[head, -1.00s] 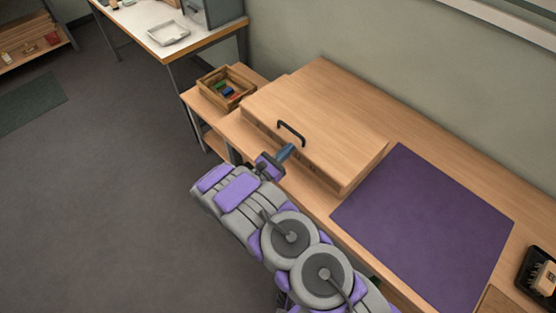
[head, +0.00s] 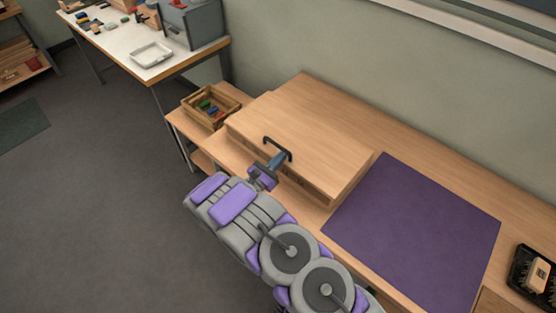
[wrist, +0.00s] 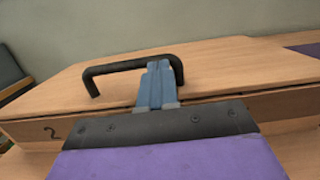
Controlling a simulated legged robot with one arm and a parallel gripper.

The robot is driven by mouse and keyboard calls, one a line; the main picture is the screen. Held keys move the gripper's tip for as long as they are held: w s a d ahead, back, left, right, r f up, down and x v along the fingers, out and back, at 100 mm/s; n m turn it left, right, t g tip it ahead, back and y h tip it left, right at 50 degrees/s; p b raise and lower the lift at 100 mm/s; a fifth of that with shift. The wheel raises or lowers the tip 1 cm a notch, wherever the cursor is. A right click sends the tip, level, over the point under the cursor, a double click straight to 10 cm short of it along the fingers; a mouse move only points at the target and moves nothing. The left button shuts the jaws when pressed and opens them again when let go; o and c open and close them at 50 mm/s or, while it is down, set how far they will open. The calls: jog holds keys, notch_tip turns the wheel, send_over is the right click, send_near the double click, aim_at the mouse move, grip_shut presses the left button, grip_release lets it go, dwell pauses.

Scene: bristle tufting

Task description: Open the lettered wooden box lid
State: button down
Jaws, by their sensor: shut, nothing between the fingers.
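The wooden box (head: 318,140) stands on the bench with its flat lid down. A black bar handle (head: 279,143) rises near the lid's front edge. In the wrist view the handle (wrist: 128,66) arches over the lid (wrist: 225,72), and the box front (wrist: 50,132) below carries a dark "2"; the other marks are hidden or too small to read. My gripper (head: 279,157) is shut and empty, its blue fingers at the handle. In the wrist view the fingertips (wrist: 160,66) overlap the handle's right end; I cannot tell whether they touch it.
A purple mat (head: 415,230) lies on the bench right of the box. A wooden tray (head: 211,106) with coloured pieces sits on a lower shelf at the left. A black tray (head: 533,279) with a brush is at far right. Grey floor (head: 90,200) is open at left.

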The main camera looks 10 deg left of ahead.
jog(key=w+r+g+p, duration=0.1)
jog(key=r+p, duration=0.2)
jog(key=r, duration=0.1)
jog(key=w+d+r+g+y+p, duration=0.1)
jog(key=r+p, duration=0.2)
jog(key=w+d+r+g+y+p, duration=0.1)
jog(key=r+g+p, duration=0.1)
jog(key=r+p, duration=0.1)
jog(key=shift+w+r, duration=0.1)
jog(key=shift+r, duration=0.7)
jog(key=w+d+r+g+y+p, duration=0.1)
jog(key=w+d+r+g+p, duration=0.1)
jog(key=w+d+r+p, duration=0.35)
jog(key=w+d+r+g+y+p, duration=0.2)
jog(key=w+d+r+p, duration=0.1)
jog(key=w+r+p, duration=0.55)
jog(key=w+d+f+p, duration=0.2)
jog(key=w+d+p, duration=0.3)
jog(key=w, duration=0.6)
jog(key=shift+d, duration=0.55)
jog(key=shift+r, duration=0.1)
